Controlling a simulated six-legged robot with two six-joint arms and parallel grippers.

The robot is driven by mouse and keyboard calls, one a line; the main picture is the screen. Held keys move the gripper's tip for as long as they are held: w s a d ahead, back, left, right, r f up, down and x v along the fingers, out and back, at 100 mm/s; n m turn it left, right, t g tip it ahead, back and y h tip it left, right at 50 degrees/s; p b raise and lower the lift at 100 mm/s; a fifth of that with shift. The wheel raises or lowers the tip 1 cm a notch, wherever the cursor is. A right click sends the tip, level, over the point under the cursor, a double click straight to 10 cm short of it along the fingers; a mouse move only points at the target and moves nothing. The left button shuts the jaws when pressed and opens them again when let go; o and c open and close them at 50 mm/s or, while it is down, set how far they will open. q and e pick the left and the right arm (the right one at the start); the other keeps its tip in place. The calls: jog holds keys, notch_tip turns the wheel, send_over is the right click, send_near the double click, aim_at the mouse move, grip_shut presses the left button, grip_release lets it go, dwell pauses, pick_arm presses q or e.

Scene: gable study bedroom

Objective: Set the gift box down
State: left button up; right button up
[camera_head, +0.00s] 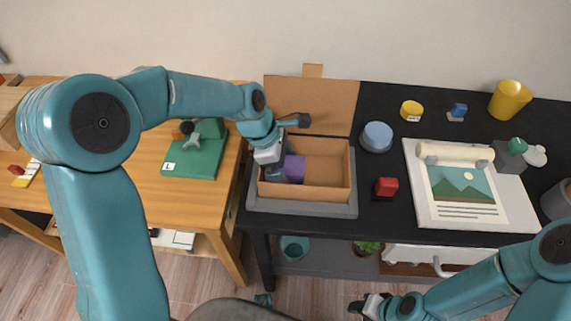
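The purple gift box (294,168) is inside the left part of an open cardboard box (328,190) on the black desk. My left gripper (277,172) reaches down into that box from the upper left, and its fingers appear closed on the gift box's left side. The fingers partly cover the gift box, and I cannot tell whether its underside touches the floor of the cardboard box. My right gripper (365,305) is low in the view, in front of the desk and away from the gift box. Its finger opening is unclear.
The cardboard box sits in a grey tray (300,208), its flap raised behind. A blue-grey round container (377,137) and a red block (386,187) stand to the right, beside a poster (462,205). A wooden table (150,200) with a green board (192,160) is left.

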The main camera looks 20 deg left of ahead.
pick_arm(q)
jog(key=shift+r, duration=0.1)
jog(key=shift+a+r, duration=0.1)
jog(key=shift+r, duration=0.2)
jog(key=p+v, duration=0.1)
jog(key=v, duration=1)
jog(key=shift+r+p, duration=0.2)
jog(key=shift+p, duration=0.15)
jog(key=shift+s+a, duration=0.15)
